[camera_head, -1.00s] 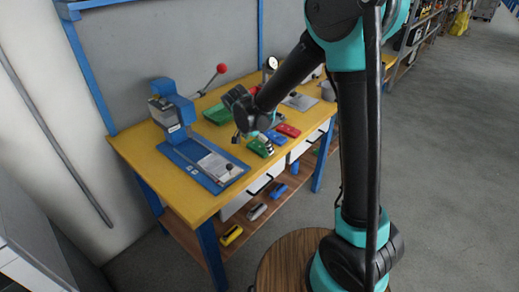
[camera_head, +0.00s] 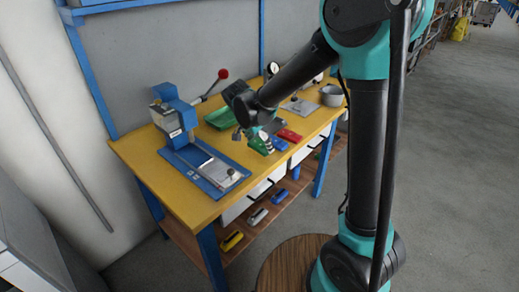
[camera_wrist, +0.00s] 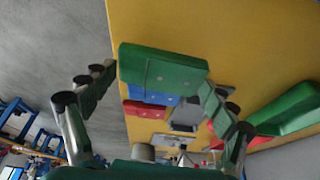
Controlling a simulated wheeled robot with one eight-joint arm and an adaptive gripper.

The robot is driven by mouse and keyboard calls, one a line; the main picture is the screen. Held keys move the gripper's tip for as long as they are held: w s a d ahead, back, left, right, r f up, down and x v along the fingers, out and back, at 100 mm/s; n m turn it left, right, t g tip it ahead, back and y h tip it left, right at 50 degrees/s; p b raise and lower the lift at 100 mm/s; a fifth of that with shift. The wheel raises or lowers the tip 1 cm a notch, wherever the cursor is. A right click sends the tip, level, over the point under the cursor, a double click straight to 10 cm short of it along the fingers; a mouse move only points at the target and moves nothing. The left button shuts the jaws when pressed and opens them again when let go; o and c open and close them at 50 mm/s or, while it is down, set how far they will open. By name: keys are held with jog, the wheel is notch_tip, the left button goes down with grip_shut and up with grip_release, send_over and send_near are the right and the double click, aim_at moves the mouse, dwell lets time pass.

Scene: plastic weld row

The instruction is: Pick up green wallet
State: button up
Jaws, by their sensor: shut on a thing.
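The green wallet (camera_head: 257,146) is at the front edge of the yellow table, below my gripper (camera_head: 262,137). In the wrist view the green wallet (camera_wrist: 163,68) sits between the two fingers of my gripper (camera_wrist: 155,80), which is shut on it. It looks tilted in the head view, and I cannot tell whether it is clear of the tabletop. My fingers are small and partly hidden in the head view.
A blue wallet (camera_head: 279,143) and a red wallet (camera_head: 289,135) lie just right of the green one. A green tray (camera_head: 219,118) is behind. A blue press (camera_head: 175,115) stands left, and a grey pot (camera_head: 332,95) stands right. Several items lie on the lower shelf (camera_head: 185,236).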

aim_at(259, 145)
notch_tip(259, 145, up, 17)
jog(key=shift+f, duration=0.15)
dwell(0.4)
